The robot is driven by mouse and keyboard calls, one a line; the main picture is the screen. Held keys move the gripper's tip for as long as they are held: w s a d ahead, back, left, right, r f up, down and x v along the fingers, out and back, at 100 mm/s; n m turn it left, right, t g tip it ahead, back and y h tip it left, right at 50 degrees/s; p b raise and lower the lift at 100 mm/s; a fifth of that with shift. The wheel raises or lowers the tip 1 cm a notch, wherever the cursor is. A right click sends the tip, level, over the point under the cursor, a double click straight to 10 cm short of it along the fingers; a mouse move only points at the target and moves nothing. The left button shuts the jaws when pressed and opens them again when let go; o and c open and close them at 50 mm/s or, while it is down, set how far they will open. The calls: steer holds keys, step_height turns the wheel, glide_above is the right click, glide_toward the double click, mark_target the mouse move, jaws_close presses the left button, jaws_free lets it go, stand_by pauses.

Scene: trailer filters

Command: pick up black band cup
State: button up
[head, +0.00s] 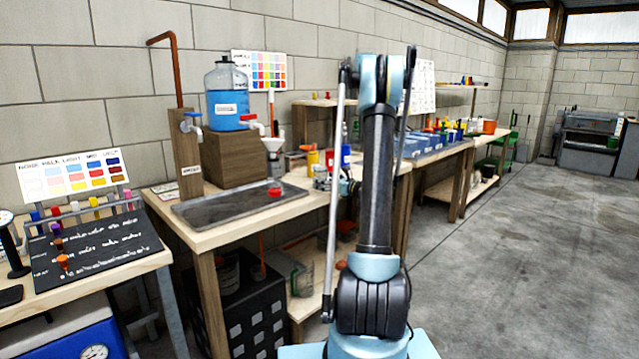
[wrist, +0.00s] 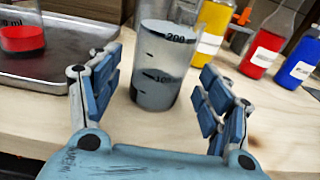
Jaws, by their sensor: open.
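A clear cup (wrist: 160,65) with grey contents and black markings, among them "200" and a dark mark around "100", stands upright on the wooden bench in the wrist view. I cannot tell for sure whether these dark marks are the black band. My gripper (wrist: 163,80) is open, with one finger to the left of the cup and one to the right. A gap shows between each finger and the cup. In the head view my arm covers most of this spot, and I cannot make out the cup there.
A metal tray (head: 240,212) holding a small cup of red liquid (wrist: 22,38) is to the left. Yellow (wrist: 212,28), red (wrist: 268,45) and blue (wrist: 297,66) bottles stand behind to the right. The wooden bench (wrist: 275,125) is clear in front of them.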

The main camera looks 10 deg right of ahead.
mark_target(325, 175)
steer(key=x, duration=0.2)
steer(key=shift+w+a, duration=0.25)
steer(key=shift+w, duration=0.05)
steer(key=c, duration=1.3)
steer(key=shift+r, duration=0.2)
steer(key=shift+r, duration=0.6)
steer(key=shift+c, duration=0.2)
steer(key=shift+r, duration=0.55)
steer(key=shift+c, duration=1.3)
step_height(325, 175, up, 7)
steer(key=shift+r, duration=0.15)
